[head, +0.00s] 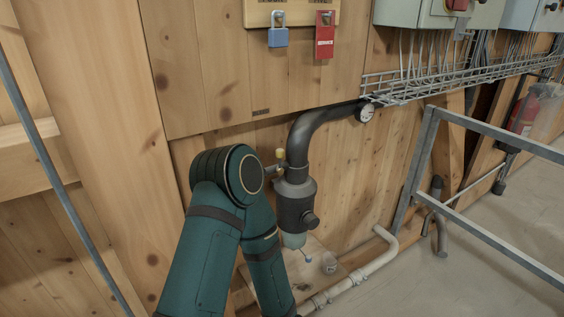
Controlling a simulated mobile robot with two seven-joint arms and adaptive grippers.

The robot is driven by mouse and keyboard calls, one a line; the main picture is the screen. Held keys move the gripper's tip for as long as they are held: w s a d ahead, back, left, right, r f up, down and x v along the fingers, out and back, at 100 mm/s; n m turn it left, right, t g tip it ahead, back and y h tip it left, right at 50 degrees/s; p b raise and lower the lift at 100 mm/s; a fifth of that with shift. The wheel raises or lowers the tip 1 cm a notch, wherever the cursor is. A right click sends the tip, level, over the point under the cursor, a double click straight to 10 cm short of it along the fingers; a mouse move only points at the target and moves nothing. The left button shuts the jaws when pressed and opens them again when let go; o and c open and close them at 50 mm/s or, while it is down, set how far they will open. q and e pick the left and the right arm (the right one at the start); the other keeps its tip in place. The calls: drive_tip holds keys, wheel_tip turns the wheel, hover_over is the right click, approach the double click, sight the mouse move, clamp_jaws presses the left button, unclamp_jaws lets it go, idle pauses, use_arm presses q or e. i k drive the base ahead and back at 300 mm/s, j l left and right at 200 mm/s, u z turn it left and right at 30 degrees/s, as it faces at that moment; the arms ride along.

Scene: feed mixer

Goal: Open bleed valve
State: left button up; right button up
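A dark pipe (300,143) comes down the wooden wall into a dark cylindrical housing (294,203) with a greenish bowl below it (294,240). A small fitting with a yellow top (280,154) sits on the left side of the pipe, just right of my arm's bent joint. A small blue part (308,259) shows below the bowl. I cannot tell for sure which of these is the bleed valve. One teal arm of mine stands in front, left of the housing, and covers part of the wall. Neither gripper shows.
A round gauge (366,113) is on the pipe's upper end. A blue padlock (278,37) and a red lockout tag (324,35) hang above. A grey metal rail (482,232) stands at right, and a pale pipe (352,279) runs low along the wall. A fire extinguisher (525,112) is far right.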

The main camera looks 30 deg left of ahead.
sight(280, 153)
drive_tip(key=i+l, duration=0.2)
drive_tip(key=i, duration=0.2)
drive_tip(key=i+l, duration=0.15)
drive_tip(key=i, duration=0.25)
drive_tip(key=u, duration=2.45)
